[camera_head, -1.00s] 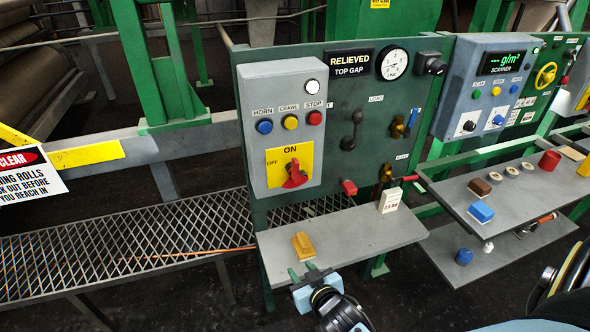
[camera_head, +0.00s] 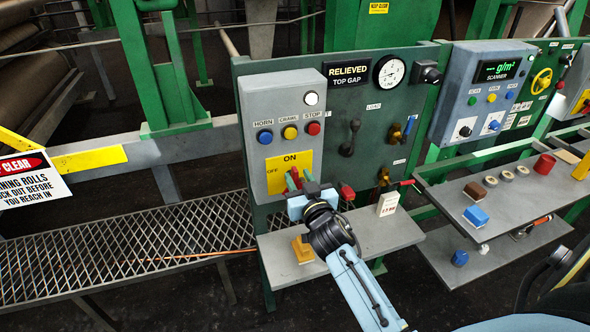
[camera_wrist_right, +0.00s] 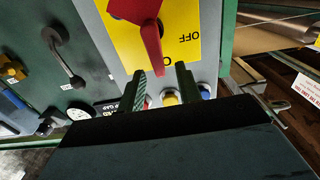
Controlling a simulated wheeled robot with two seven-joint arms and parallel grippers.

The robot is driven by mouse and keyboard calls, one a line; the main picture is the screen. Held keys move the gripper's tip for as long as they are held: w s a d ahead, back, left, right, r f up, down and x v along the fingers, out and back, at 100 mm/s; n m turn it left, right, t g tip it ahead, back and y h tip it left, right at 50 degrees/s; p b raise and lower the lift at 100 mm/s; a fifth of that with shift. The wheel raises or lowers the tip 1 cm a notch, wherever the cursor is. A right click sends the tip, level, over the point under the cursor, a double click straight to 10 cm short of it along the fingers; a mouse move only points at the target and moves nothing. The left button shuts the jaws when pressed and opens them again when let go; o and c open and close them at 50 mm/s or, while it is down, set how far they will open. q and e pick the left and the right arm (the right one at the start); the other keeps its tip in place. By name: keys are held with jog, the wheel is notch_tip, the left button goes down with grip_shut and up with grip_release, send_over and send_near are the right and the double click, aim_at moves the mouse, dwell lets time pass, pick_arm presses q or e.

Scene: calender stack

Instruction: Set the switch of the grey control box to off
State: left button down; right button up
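The grey control box (camera_head: 257,105) stands upright on the green panel, with a yellow plate (camera_head: 276,176) marked ON at the top and OFF at the left. Its red switch handle (camera_wrist_right: 150,42) shows large in the right wrist view, and its tip points to the ON mark. My right gripper (camera_head: 298,178) is at the switch in the head view and hides most of the handle. In the right wrist view the two fingers of my right gripper (camera_wrist_right: 162,72) are apart, one on each side of the handle tip; contact is not clear. My left gripper is not in view.
Blue, yellow and red buttons (camera_head: 290,132) sit above the switch. A red knob (camera_head: 347,192) and black lever (camera_head: 350,138) are to the right. A shelf (camera_head: 375,228) below holds a yellow-orange block (camera_head: 302,250) and a white date block (camera_head: 388,203).

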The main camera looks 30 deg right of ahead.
aim_at(297, 174)
jog(key=shift+x, duration=1.75)
grip_shut()
